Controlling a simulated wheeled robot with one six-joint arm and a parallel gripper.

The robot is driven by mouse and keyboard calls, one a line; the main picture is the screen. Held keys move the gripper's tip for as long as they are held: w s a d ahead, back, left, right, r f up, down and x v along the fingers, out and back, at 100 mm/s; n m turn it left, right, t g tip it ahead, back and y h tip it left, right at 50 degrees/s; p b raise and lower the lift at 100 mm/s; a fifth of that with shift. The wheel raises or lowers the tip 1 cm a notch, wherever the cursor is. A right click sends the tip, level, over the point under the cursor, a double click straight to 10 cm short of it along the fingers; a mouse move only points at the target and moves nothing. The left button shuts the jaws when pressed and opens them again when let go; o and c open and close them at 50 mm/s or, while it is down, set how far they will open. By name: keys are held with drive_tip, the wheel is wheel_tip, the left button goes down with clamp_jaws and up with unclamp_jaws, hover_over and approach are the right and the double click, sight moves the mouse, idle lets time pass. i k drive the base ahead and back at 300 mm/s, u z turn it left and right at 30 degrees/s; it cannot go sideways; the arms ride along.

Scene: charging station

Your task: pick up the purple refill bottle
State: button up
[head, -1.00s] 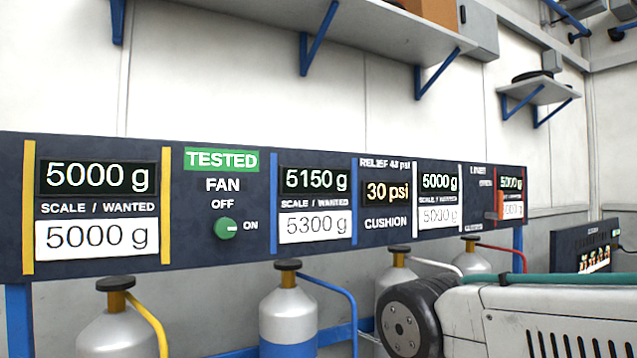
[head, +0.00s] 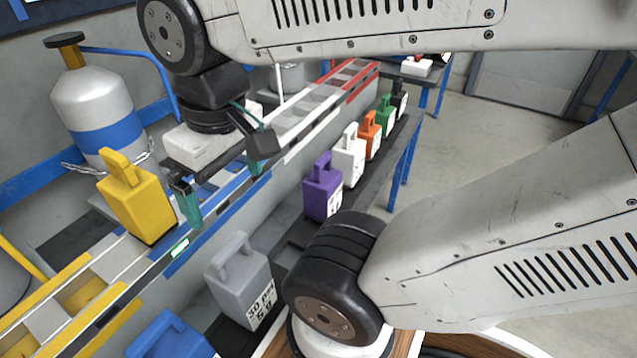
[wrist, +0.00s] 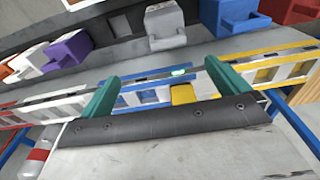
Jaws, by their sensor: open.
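The purple refill bottle (head: 322,190) stands upright on a dark ledge, right of the rack in the head view, beside a white bottle. It also shows at the upper left of the wrist view (wrist: 66,50). My gripper (head: 228,170) is open and empty above the rack's blue section, left of the purple bottle and apart from it. In the wrist view my gripper (wrist: 161,82) has its two green fingers spread, with the blue section beyond them. The purple bottle is outside the fingers. Its handle shows in the head view.
White (head: 348,153), orange (head: 369,137) and green (head: 385,115) bottles stand in line behind the purple one. A grey bottle (head: 238,282) stands nearer. A yellow bottle (head: 138,205) stands on the rack left of my gripper, before a gas cylinder (head: 95,110). Open floor lies right.

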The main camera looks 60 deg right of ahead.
sight(322, 188)
drive_tip(key=z, duration=0.6)
drive_tip(key=k, duration=0.85)
drive_tip(key=u, duration=0.55)
drive_tip(key=i, duration=0.3)
drive_tip(key=z, duration=0.1)
